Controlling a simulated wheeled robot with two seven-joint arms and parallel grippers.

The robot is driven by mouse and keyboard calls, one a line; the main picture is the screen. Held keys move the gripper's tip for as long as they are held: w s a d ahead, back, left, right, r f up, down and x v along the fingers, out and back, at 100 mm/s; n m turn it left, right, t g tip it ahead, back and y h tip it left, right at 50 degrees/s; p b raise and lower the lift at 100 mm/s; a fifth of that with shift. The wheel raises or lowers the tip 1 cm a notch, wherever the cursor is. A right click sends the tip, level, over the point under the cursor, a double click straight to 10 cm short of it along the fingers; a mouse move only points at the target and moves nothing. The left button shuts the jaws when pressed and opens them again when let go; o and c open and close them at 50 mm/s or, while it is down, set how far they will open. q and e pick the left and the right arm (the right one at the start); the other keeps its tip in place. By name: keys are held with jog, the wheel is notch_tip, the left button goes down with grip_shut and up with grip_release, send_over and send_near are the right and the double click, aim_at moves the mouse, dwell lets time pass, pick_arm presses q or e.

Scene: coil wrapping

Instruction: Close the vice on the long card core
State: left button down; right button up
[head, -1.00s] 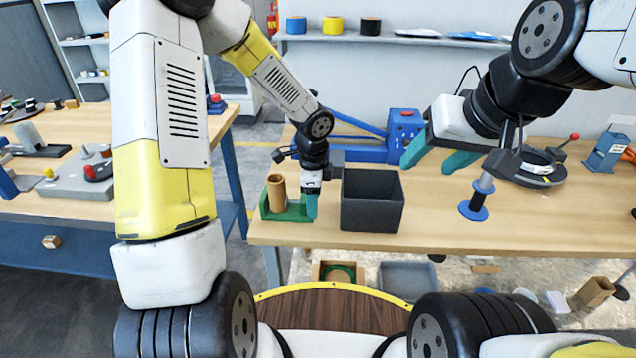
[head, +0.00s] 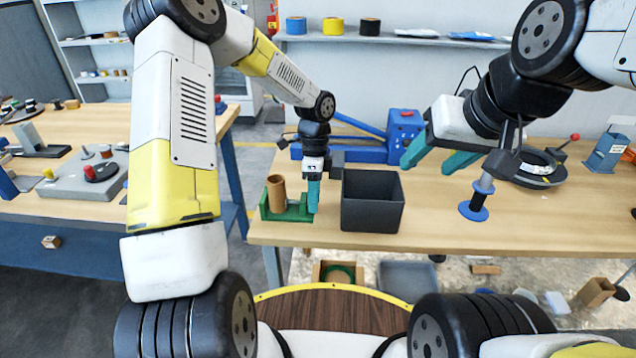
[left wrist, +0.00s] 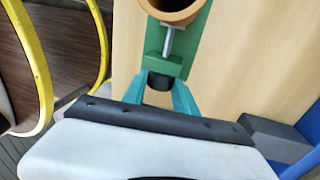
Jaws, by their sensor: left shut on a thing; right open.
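The long card core (head: 277,192), a brown tube, stands upright in the green vice (head: 288,212) near the table's left end. In the left wrist view the core's open end (left wrist: 175,8) shows at the top, beside the vice's metal screw (left wrist: 168,42) and green end block (left wrist: 165,67). My left gripper (head: 313,200) is at the vice's right end. In the left wrist view its teal fingers (left wrist: 164,88) are shut on the dark knob (left wrist: 159,82) of the vice. Whether the jaw touches the core cannot be told. My right gripper (head: 435,158) is open above the table.
A dark grey bin (head: 372,205) stands just right of my left gripper. A blue frame tool (head: 400,135) lies behind. The table's front middle is clear.

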pick_arm(q)
jog(key=shift+w+g, duration=0.1)
jog(key=shift+g, duration=0.2)
jog(key=c, duration=1)
grip_release()
jog(key=shift+o, duration=0.2)
jog(key=v, duration=0.7)
jog(key=shift+r, duration=0.4)
jog(key=shift+w, duration=0.1)
